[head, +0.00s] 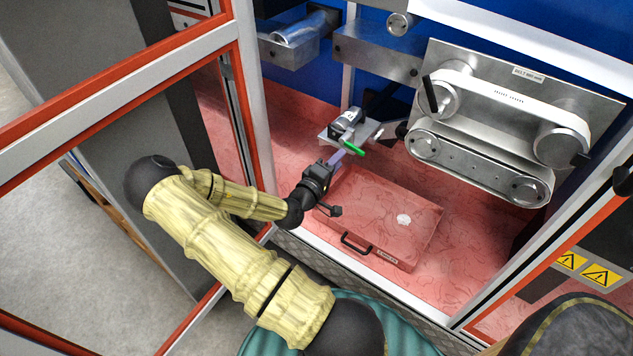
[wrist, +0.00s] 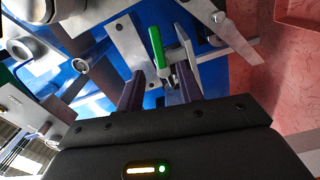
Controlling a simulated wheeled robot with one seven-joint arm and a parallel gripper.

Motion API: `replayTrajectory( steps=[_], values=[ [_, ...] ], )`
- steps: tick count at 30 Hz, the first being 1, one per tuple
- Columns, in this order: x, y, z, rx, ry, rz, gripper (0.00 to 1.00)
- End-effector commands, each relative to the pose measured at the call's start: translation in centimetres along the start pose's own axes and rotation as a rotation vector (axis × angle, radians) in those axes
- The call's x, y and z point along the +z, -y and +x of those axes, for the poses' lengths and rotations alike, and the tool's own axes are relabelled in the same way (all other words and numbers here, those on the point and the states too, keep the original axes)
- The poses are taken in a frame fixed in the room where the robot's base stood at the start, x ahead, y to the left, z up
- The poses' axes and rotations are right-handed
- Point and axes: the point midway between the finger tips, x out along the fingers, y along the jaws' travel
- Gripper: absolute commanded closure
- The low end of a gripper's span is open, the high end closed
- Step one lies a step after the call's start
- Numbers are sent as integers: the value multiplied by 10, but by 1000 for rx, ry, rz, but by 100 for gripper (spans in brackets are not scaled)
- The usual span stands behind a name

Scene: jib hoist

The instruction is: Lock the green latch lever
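The green latch lever (head: 353,148) sits beside a small metal bracket plate (head: 362,131) inside the open cabinet. My gripper (head: 338,158) is right at the lever, reaching in from the lower left. In the wrist view the green lever (wrist: 157,48) appears in line with the gap between my two purple fingers (wrist: 160,88), mostly beyond their tips. The fingers stand apart, and I see no clear grip on the lever. I cannot tell whether either finger touches it.
A red case (head: 385,215) with a black handle lies on the red floor below the gripper. A belt unit (head: 500,130) with rollers hangs on the right. A grey block (head: 347,122) stands by the bracket plate. The orange-edged door (head: 240,100) stands open at left, near my arm.

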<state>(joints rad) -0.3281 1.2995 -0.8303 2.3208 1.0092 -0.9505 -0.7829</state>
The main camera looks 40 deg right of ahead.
Motion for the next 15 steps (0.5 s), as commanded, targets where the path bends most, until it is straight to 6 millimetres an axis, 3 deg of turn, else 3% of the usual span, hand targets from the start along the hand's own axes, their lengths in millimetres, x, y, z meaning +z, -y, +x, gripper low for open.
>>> replayTrajectory(
  steps=[9, 15],
  values=[
    [0, 0, -61, -2, -1, -2, 64],
    [-1, 0, -88, -1, -2, -1, 64]
  ],
)
